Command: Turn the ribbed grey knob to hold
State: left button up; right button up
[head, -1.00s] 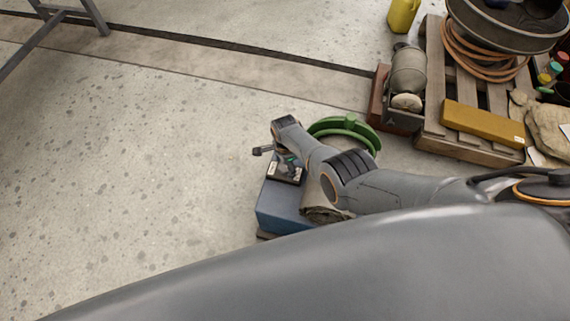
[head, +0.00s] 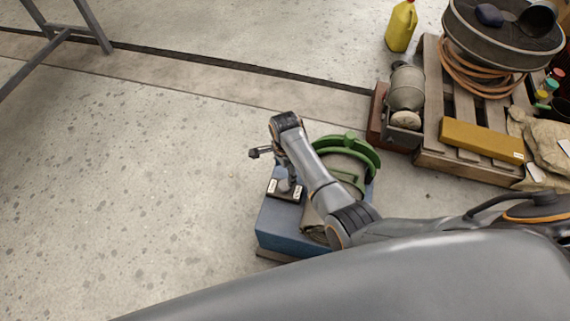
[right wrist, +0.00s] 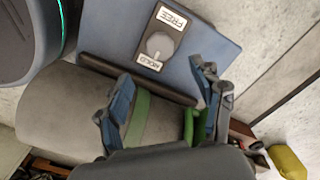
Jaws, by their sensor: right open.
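The ribbed grey knob (right wrist: 158,45) sits on a dark plate (right wrist: 162,32) between the labels FREE and HOLD. I cannot tell which label it points to. The plate lies on a blue box (right wrist: 113,25); in the head view the plate (head: 285,191) is partly covered by my wrist. My right gripper (right wrist: 165,82) is open, its fingers wide apart with nothing between them. In the right wrist view the knob appears beyond the fingertips, apart from them. In the head view the right gripper (head: 262,152) hangs above the box's far side. My left gripper is out of view.
A wooden pallet (head: 432,100) with a coiled hose (head: 470,78) and a yellow jug (head: 401,27) are at the right.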

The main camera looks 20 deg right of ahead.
jog(key=shift+r, duration=1.45)
